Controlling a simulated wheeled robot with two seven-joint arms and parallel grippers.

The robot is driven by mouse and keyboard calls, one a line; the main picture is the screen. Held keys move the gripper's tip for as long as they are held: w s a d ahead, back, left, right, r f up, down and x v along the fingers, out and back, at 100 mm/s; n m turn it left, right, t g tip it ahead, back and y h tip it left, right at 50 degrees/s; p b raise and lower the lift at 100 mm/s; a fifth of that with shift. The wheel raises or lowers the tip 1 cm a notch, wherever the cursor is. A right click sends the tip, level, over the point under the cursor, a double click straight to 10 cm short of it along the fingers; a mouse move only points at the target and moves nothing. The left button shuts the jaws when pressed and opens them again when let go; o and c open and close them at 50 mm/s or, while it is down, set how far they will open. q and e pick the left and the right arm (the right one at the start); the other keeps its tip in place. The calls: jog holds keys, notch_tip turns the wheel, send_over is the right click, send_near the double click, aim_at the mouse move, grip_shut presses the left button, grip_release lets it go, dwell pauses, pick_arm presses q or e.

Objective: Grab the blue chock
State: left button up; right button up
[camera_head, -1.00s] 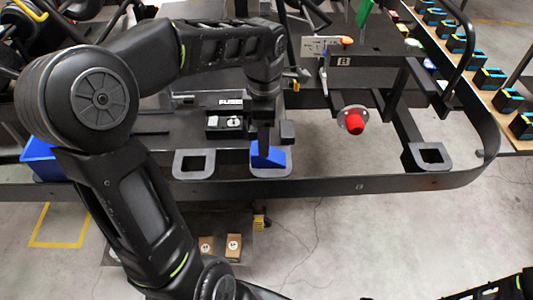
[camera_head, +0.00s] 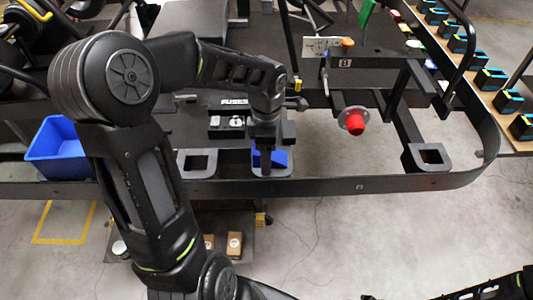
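The blue chock (camera_head: 272,158) sits in a square black holder (camera_head: 284,172) on the front edge of the kart stand. My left gripper (camera_head: 266,168) points down right at the chock and covers part of it. Its fingers are dark and seen nearly edge-on, so I cannot tell whether they are open or closed on the chock. Part of my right arm shows at the bottom right corner, but its gripper cannot be made out.
An empty square holder (camera_head: 197,163) lies left of the chock, and another (camera_head: 428,156) at the right. A blue bin (camera_head: 60,150) stands at the left. A red knob (camera_head: 355,123) sticks out front. The black curved rail (camera_head: 360,186) bounds the stand.

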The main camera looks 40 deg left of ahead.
pick_arm(q)
jog(key=shift+c, duration=0.6)
grip_shut()
dwell(0.6)
notch_tip(320, 180, up, 10)
jog(key=shift+f+b, duration=0.1)
jog(key=shift+b, duration=0.45)
dwell(0.5)
